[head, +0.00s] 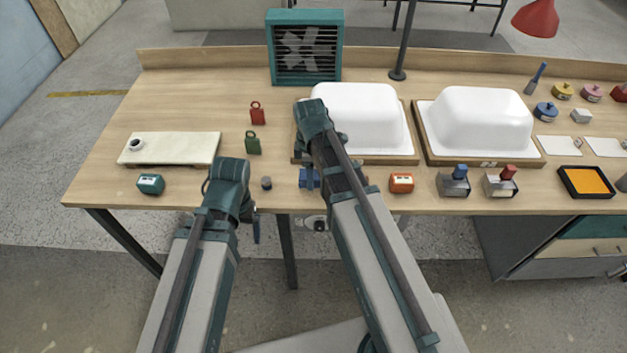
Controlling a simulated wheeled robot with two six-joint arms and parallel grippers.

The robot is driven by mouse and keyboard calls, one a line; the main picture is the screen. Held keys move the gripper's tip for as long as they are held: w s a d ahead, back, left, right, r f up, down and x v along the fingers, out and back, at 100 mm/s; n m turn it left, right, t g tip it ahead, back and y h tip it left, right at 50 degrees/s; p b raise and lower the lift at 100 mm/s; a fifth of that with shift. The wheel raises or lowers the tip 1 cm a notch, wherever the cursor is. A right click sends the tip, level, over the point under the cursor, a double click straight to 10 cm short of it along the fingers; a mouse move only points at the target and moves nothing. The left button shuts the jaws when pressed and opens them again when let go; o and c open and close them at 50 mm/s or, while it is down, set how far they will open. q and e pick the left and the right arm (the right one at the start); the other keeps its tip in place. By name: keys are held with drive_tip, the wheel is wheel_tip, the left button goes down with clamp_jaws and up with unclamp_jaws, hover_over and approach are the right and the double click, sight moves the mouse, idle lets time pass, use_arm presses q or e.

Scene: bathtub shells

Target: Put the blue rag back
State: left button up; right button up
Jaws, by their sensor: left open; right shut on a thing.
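A small blue bundle, which looks like the blue rag (309,179), shows beside my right forearm near the front edge of the workbench. My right gripper (308,168) hangs down there, shut on it; the arm hides most of the jaws and part of the rag. I cannot tell whether the rag touches the bench. My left gripper (256,226) is open, hanging by the front edge of the bench, largely hidden by its own wrist.
Two white tub shells (361,117) (483,122) sit on wooden bases at the back. A teal fan box (305,47) stands behind. A pale board (171,149) lies left. An orange device (401,182) and two clamp-like blocks (454,182) (500,183) line the front.

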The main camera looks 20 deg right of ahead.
drive_tip(key=shift+d, duration=0.1)
drive_tip(key=shift+w+d, duration=0.2)
drive_tip(key=shift+d, duration=0.05)
drive_tip(key=f+b, duration=0.1)
drive_tip(key=f, duration=0.1)
drive_tip(key=f+b, duration=0.1)
drive_tip(key=b, duration=0.1)
drive_tip(key=shift+w+d+f+b, duration=0.1)
drive_tip(key=shift+d+f+b, duration=0.1)
drive_tip(key=shift+f+b, duration=0.15)
drive_tip(key=shift+f, duration=0.2)
drive_tip(key=o, duration=1.2)
drive_tip(key=shift+r, duration=0.1)
wheel_tip(320, 180, up, 12)
drive_tip(key=p, duration=1.2)
drive_tip(key=shift+r, duration=0.15)
